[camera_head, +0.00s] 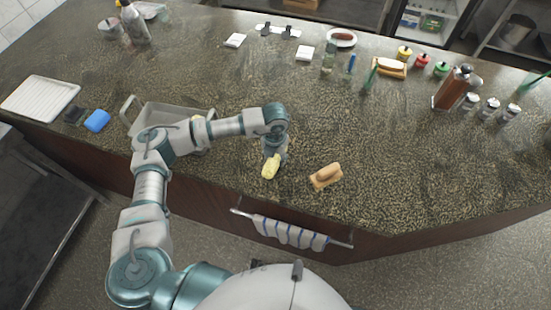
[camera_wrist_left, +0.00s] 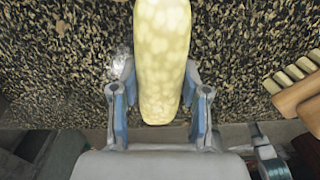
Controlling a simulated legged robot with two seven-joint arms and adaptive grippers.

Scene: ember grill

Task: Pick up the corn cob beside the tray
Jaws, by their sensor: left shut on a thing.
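The yellow corn cob (camera_head: 271,166) is at the front part of the stone counter in the head view, at the end of my left arm. My left gripper (camera_head: 275,155) is shut on it. In the left wrist view the corn cob (camera_wrist_left: 162,60) stands out lengthwise between the two fingers of my left gripper (camera_wrist_left: 158,105). I cannot tell whether the cob touches the counter. The grey metal tray (camera_head: 165,115) is to the left of the cob, partly hidden by my arm. My right gripper is not in view.
A wooden-handled brush (camera_head: 326,176) lies just right of the cob. A white ridged tray (camera_head: 40,97) and a blue sponge (camera_head: 97,121) are at the left. A striped towel (camera_head: 290,234) hangs on the front rail. Bottles and jars stand at the back right; mid-counter is clear.

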